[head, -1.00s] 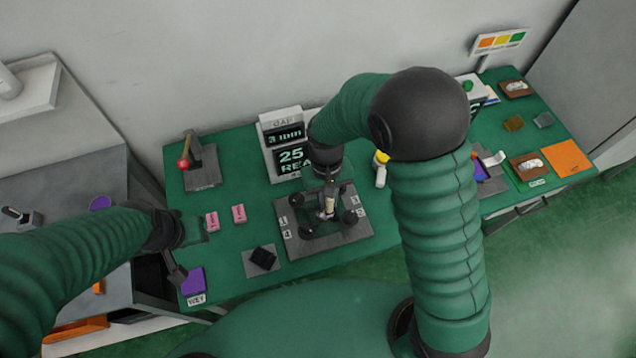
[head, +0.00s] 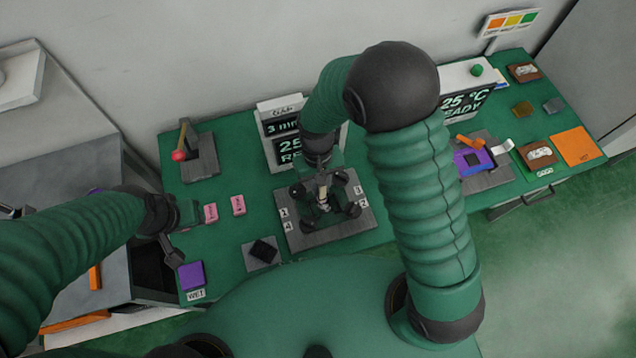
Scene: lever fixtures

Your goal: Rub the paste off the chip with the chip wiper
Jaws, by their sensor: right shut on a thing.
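My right gripper (head: 323,194) is low over the grey plate (head: 343,228) with dark corner knobs and number labels. It is shut on a small pale upright thing, mostly hidden by the fingers; I cannot tell whether this is the chip wiper. Any chip or paste under it is hidden too. My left gripper (head: 187,217) is beside two pink blocks (head: 211,212) (head: 238,205), apart from the plate; its finger opening is unclear. A dark square piece (head: 263,250) lies on a small grey pad. A purple pad (head: 191,275) lies behind the WET label.
A red-knobbed lever (head: 179,155) stands at the back left. The GAP display (head: 284,130) stands behind the plate. At right are a purple board with an orange lever (head: 470,141), a 25 °C READY display (head: 465,98) and an orange square (head: 577,146). My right arm hides the table's middle.

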